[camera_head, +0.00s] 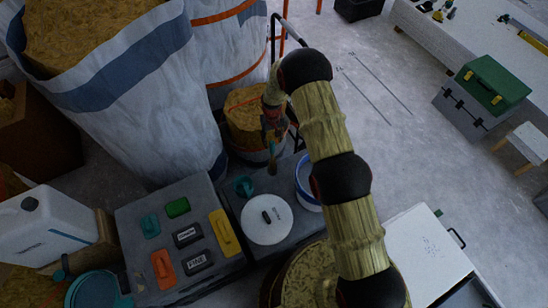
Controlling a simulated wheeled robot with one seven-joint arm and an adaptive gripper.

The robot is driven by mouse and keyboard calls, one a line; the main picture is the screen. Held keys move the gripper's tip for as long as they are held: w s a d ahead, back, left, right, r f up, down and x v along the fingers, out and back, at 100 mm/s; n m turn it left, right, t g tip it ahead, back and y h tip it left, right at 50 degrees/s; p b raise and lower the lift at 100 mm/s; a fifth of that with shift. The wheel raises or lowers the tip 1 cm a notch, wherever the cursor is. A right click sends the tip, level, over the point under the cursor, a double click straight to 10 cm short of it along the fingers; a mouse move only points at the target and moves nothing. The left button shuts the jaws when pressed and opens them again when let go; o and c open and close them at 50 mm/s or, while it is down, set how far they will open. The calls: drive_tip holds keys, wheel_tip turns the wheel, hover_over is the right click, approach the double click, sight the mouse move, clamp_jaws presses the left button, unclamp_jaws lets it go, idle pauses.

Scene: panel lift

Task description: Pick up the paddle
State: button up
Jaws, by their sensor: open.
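My gripper (273,138) hangs at the end of my arm, left of the arm's upper links, in front of a tan sack. The jaws are small and dark here, and I see nothing clearly held in them. A narrow brown upright piece (272,164) shows just below the gripper in the picture. It may be the paddle, but it is too small and dim to tell. I cannot tell whether the gripper touches it. No other thing in view is clearly a paddle.
A grey case (208,268) bears several coloured pieces. Large white sacks (140,100) crowd the left.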

sight(272, 147)
drive_tip(key=shift+s+a+f+b, duration=0.1)
drive_tip(key=shift+f+b, duration=0.7)
drive_tip(key=shift+f, duration=2)
drive_tip(key=shift+c, duration=1.3)
drive_tip(key=c, duration=0.8)
clamp_jaws()
